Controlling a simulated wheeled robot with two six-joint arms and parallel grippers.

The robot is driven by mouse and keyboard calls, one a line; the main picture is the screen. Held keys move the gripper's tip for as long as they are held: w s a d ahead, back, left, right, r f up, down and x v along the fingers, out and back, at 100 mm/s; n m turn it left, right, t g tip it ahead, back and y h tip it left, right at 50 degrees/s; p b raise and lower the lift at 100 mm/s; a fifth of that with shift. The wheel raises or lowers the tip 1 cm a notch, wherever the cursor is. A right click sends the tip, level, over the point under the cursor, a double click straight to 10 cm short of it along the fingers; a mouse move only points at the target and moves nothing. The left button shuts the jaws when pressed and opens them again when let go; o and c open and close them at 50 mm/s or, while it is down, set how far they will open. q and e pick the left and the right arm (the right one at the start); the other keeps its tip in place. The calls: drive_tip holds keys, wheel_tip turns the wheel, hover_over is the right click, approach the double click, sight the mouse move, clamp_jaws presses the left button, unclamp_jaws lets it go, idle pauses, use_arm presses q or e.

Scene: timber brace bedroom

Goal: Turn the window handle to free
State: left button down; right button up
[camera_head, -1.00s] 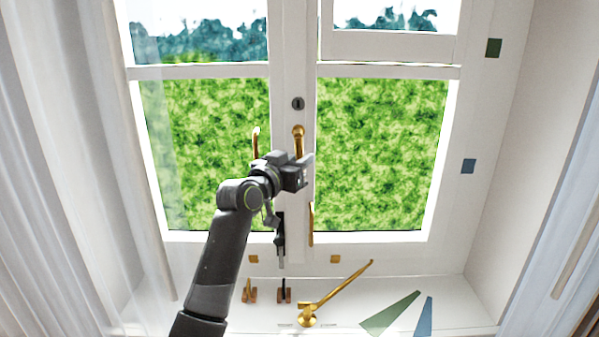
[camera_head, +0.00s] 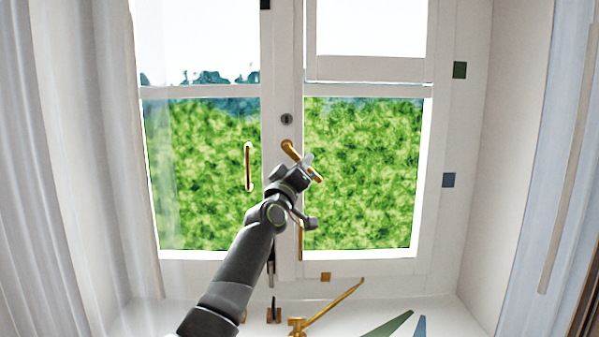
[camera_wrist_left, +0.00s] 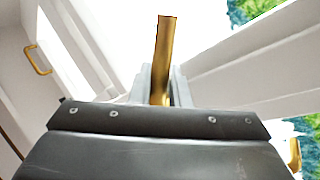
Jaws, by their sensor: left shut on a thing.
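The brass window handle (camera_head: 290,148) is on the middle frame of the window, just below a dark keyhole plate (camera_head: 287,119). Its lever slants from the pivot down to the right. My left gripper (camera_head: 309,164) is shut on this lever, reaching it from below. In the left wrist view the brass lever (camera_wrist_left: 164,45) stands between the two grey fingers of my left gripper (camera_wrist_left: 161,85). The gripper hides part of the lever in the head view. My right gripper is not in view.
A brass pull (camera_head: 248,167) is on the left sash. A brass stay (camera_head: 335,302) lies slanted over the sill, with green (camera_head: 388,326) and blue wedges beside it. Curtains hang at both sides.

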use_arm(q)
drive_tip(key=shift+d+r+n+t+y+p, duration=0.2)
drive_tip(key=shift+r+n+t+y+p, duration=0.3)
drive_tip(key=shift+n, duration=0.65)
drive_tip(key=shift+d+r+n+t+y+p, duration=0.2)
drive_tip(key=shift+n+t+y, duration=0.45)
drive_tip(key=shift+n, duration=0.55)
drive_tip(key=shift+d+r+n+t+y+p, duration=0.3)
drive_tip(key=shift+n+y, duration=0.45)
drive_tip(key=shift+n, duration=0.4)
drive_tip(key=n+y, duration=0.1)
drive_tip(key=n, duration=0.1)
drive_tip(key=r+n+t+y, duration=0.1)
drive_tip(key=n+y, duration=0.1)
drive_tip(key=n, duration=0.1)
drive_tip(key=shift+d+y, duration=0.1)
drive_tip(key=shift+y, duration=0.2)
drive_tip(key=shift+r+n+t+y, duration=0.15)
drive_tip(key=shift+r+n+y, duration=0.05)
drive_tip(key=shift+n+y, duration=0.45)
drive_tip(key=shift+r+n+t+y, duration=0.15)
drive_tip(key=shift+n+y, duration=0.3)
drive_tip(key=shift+n, duration=0.3)
drive_tip(key=shift+r+n, duration=0.1)
drive_tip(key=shift+n, duration=0.2)
drive_tip(key=c, duration=1.5)
unclamp_jaws()
drive_tip(key=shift+o, duration=0.2)
